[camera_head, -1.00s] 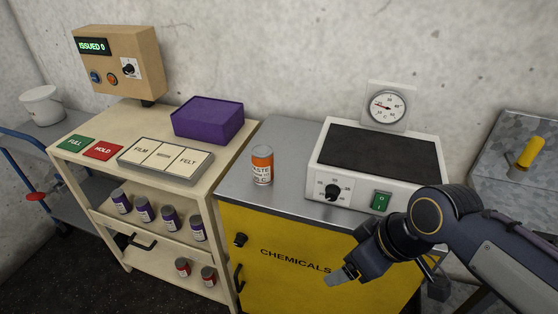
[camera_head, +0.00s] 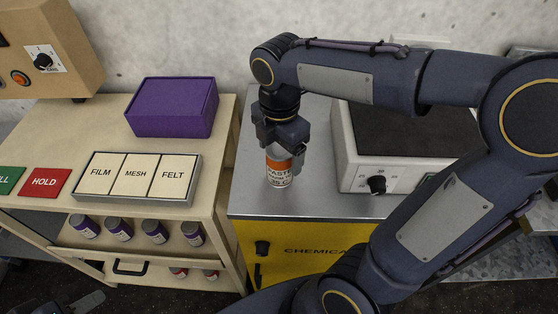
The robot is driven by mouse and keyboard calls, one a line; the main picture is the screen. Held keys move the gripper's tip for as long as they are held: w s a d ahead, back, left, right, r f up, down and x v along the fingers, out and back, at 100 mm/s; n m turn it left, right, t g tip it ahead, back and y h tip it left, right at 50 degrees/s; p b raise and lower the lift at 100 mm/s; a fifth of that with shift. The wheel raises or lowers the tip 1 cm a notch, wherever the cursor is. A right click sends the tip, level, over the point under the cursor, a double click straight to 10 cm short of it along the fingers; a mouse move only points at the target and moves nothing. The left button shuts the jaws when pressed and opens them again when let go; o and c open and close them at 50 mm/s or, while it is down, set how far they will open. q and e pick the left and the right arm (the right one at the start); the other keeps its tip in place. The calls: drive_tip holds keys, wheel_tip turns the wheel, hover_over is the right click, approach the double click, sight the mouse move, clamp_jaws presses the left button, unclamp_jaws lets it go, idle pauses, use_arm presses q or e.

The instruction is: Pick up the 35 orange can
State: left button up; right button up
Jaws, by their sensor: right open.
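The orange can (camera_head: 279,178) stands upright on the grey metal top of the yellow chemicals cabinet. Its label reads PASTE and 35 C, with an orange band above a white part. My right gripper (camera_head: 279,148) points down over the can with its jaws open. The fingers come down at the can's top, hiding its lid; whether they touch it I cannot tell. A dark piece at the bottom left edge (camera_head: 80,304) looks like part of my left gripper; its jaws cannot be made out.
A white hotplate (camera_head: 375,178) with a dark top stands right of the can, partly behind my right arm. Left is a cream cart with a purple box (camera_head: 172,107), a FILM, MESH, FELT tray (camera_head: 198,187), a red HOLD pad (camera_head: 46,182) and purple-labelled jars (camera_head: 118,229) below.

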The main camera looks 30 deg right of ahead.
drive_tip(key=shift+s+f, duration=0.1)
drive_tip(key=shift+f, duration=0.8)
drive_tip(key=shift+c, duration=0.4)
drive_tip(key=c, duration=1.2)
drive_tip(key=shift+r, duration=0.1)
drive_tip(key=shift+c, duration=0.2)
